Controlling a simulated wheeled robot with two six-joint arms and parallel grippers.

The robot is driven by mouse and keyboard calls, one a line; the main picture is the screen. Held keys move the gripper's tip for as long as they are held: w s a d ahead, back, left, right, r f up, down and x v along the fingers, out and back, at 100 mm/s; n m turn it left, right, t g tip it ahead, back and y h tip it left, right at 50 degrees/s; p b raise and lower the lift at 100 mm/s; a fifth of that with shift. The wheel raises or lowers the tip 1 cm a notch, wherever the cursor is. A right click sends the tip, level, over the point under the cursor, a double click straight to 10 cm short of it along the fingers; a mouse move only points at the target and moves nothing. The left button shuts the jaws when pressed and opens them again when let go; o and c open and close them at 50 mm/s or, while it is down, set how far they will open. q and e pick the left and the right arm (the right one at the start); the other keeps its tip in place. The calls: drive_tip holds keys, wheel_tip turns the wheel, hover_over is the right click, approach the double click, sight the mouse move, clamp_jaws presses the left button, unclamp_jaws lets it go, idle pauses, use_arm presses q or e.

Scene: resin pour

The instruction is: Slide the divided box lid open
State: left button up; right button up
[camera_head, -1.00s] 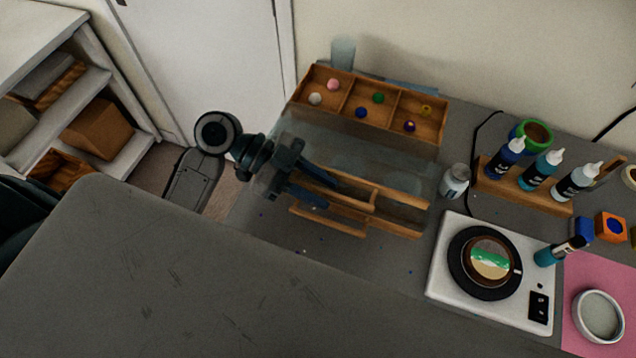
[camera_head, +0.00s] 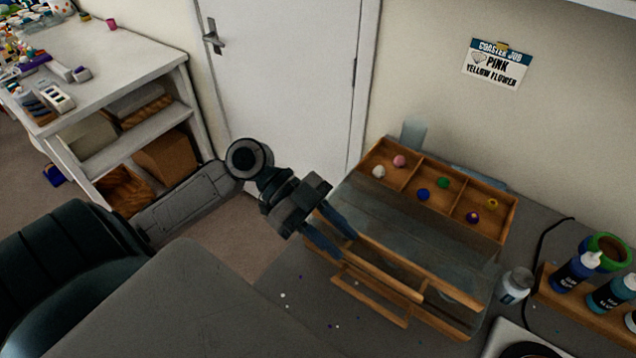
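The divided box (camera_head: 482,240) is wooden, with three open compartments along its back that hold small coloured balls. Its clear lid (camera_head: 400,250) lies over the front part, away from the compartments, and has a wooden bar (camera_head: 385,276) along its front. My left gripper (camera_head: 336,238) is at the left end of this bar. Its two dark fingers are apart, with a gap between them, and it seems to hold nothing. Whether a finger touches the bar or lid is unclear. My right gripper is out of view.
A small jar (camera_head: 515,286) stands right of the box, near a wooden bottle rack (camera_head: 585,318). A translucent cup (camera_head: 413,134) stands behind the box. A white shelf (camera_head: 150,85) is at the left, and a job card (camera_head: 496,64) hangs on the wall.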

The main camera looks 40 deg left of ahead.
use_arm(q)
drive_tip(key=shift+v, duration=1.9)
drive_tip(key=shift+r, duration=0.1)
